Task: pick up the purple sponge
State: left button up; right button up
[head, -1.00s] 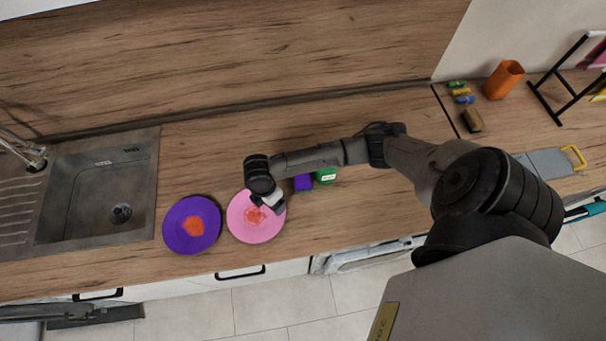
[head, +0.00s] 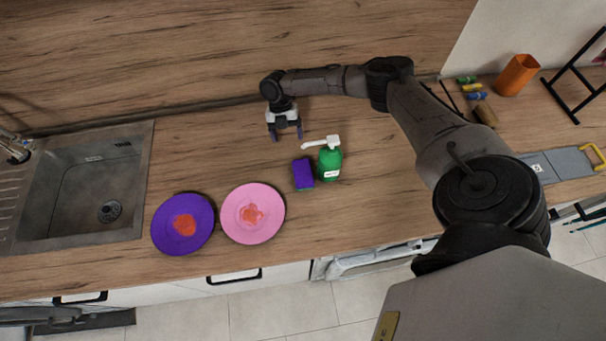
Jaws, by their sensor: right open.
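The purple sponge (head: 303,173) stands on the wooden counter, just left of a green soap bottle (head: 329,163) with a white pump. Its lower edge looks greenish. My right gripper (head: 286,134) is open and empty, behind the sponge and slightly to its left, with its fingers pointing toward the front of the counter. A clear gap separates the fingers from the sponge. My left gripper is not in view.
A pink plate (head: 234,228) and a purple plate (head: 163,236), both with red-orange stains, lie left of the sponge. The sink (head: 80,190) is farther left. An orange cup (head: 516,75) and a black rack (head: 575,85) stand at the right. Counter behind the plates is clear.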

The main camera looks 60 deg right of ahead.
aim_at(302, 169)
jog(key=shift+d+r, duration=0.1)
jog(key=shift+d, duration=0.05)
jog(key=shift+s+a+r+n+p, duration=0.1)
jog(key=shift+s+a+n+p, duration=0.15)
jog(key=shift+s+n+p, duration=0.1)
jog(key=s+a+p, duration=0.1)
jog(key=s+a, duration=0.1)
jog(key=s+a+p, duration=0.1)
jog(key=s+a, duration=0.1)
jog(key=shift+s+a, duration=0.15)
jog(key=shift+s, duration=0.2)
jog(key=shift+s+a, duration=0.3)
jog(key=shift+a, duration=0.05)
jog(key=shift+s+a+p, duration=0.3)
jog(key=shift+s+p, duration=0.1)
jog(key=shift+p, duration=0.1)
jog(key=shift+s+a+p, duration=0.55)
jog(key=shift+s+a, duration=0.4)
jog(key=shift+x, duration=1.1)
jog(key=shift+s+a+f, duration=0.1)
jog(key=shift+f, duration=0.45)
